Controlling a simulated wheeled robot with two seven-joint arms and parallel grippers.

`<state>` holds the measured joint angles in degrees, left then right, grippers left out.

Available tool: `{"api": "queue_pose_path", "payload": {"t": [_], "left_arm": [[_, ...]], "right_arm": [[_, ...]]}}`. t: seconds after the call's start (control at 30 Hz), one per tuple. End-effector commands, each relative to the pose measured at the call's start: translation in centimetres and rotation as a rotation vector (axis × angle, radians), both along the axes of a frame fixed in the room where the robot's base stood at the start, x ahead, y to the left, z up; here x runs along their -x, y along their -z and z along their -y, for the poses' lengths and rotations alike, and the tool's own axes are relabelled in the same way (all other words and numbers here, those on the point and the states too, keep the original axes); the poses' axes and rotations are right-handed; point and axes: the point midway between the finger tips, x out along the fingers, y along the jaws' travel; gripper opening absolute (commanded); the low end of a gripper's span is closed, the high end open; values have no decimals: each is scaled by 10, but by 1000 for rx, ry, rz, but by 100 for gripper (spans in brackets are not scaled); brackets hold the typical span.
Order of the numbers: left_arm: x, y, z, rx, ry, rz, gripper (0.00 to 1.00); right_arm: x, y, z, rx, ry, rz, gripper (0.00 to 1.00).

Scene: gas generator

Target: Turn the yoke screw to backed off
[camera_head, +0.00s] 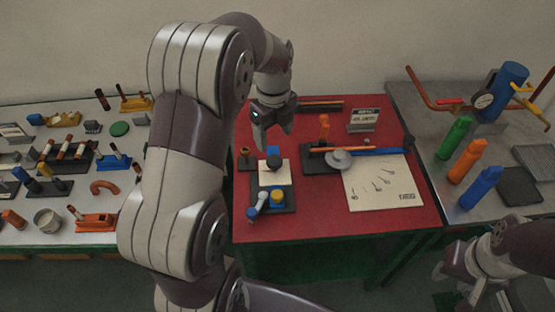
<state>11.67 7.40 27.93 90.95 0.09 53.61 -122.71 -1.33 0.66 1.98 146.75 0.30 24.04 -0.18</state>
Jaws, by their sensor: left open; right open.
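The yoke screw is too small to tell for sure. A small fixture on a black base (286,200) stands on the red table, with a pale block (266,178), a dark blue knob (273,160) on top and a blue and white handle-like part (258,205) at its front. My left gripper (274,138) is open and empty, pointing down just above and behind the blue knob, apart from it as far as I can tell. My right gripper (452,284) is open and low at the bottom right, away from the red table.
On the red table (310,226) are a grey disc (338,159), an orange upright (324,127) and a printed sheet (384,187). The left table (66,222) holds many small parts. Green, orange and blue bottles (481,187) and a blue cylinder (508,88) stand at right.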

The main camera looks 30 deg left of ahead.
Motion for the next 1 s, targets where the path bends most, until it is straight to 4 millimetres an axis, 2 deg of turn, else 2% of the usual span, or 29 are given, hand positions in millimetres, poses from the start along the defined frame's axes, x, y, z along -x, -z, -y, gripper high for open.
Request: {"api": "queue_pose_path", "payload": {"t": [0.2,0.33,0.5,0.73,0.9,1.0], "left_arm": [[2,53,0,1,-2,-9,71],[1,76,0,0,-2,-5,71],[1,89,0,-1,-2,-3,71],[1,91,0,-1,-3,-2,71],[1,90,0,-1,-3,-2,16],[1,90,0,-1,-3,-2,15]], "right_arm": [[-1,-14,0,0,0,4,43],[-1,-17,0,0,0,4,43],[-1,-18,0,0,0,4,43],[-1,-18,0,0,0,4,43],[-1,-18,0,0,0,4,43],[-1,-18,0,0,0,4,43]]}}
